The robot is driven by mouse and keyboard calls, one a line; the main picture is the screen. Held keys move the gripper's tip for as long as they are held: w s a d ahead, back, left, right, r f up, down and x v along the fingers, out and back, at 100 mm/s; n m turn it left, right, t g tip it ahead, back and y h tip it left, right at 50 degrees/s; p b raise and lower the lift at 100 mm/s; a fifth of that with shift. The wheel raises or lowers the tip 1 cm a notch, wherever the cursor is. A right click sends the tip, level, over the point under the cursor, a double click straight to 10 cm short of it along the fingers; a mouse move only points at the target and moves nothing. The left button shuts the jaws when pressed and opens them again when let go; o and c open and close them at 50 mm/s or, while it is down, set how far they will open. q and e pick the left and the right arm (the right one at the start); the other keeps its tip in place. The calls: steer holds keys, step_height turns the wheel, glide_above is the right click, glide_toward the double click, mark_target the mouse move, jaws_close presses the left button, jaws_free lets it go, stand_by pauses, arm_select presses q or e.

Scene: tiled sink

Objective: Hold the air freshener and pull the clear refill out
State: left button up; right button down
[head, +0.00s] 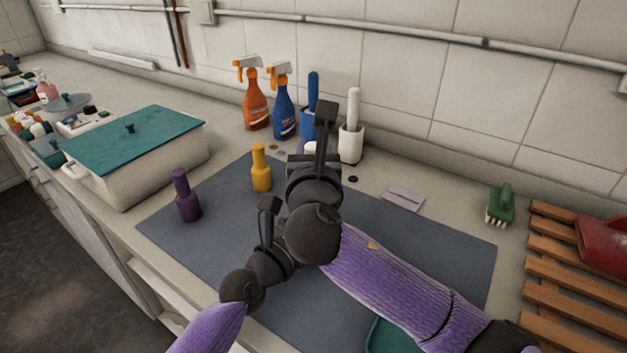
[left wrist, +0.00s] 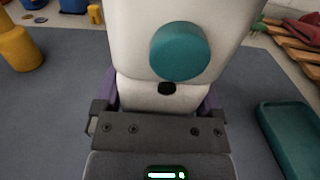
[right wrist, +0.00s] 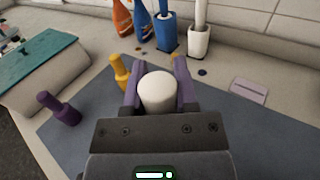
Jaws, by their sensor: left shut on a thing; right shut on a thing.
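The air freshener (left wrist: 140,40) is a white body with a round teal disc on its front, filling the middle of the left wrist view. My left gripper (left wrist: 160,98) is shut on its lower part, with purple-padded fingers at both sides. My right gripper (right wrist: 158,72) is shut on a rounded white piece (right wrist: 158,93) between its purple pads. I cannot tell whether this piece is the refill or the air freshener's top. In the head view my arms hide the air freshener almost wholly; only a small white bit shows beside my right gripper. No clear part is distinguishable.
A blue-grey mat (head: 210,245) covers the counter. Purple (head: 187,198) and yellow (head: 261,170) bottles stand at left, near a teal-lidded white box (head: 140,165). Spray bottles and brushes stand behind. A teal tray (left wrist: 290,140) lies front right; a green brush (head: 500,205) and wooden rack (head: 560,270) are farther right.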

arm_select(q)
steer(key=o, duration=1.3)
steer(key=shift+o, duration=0.2)
arm_select(e)
step_height(320, 180, up, 10)
arm_select(q)
steer(key=shift+s, duration=0.1)
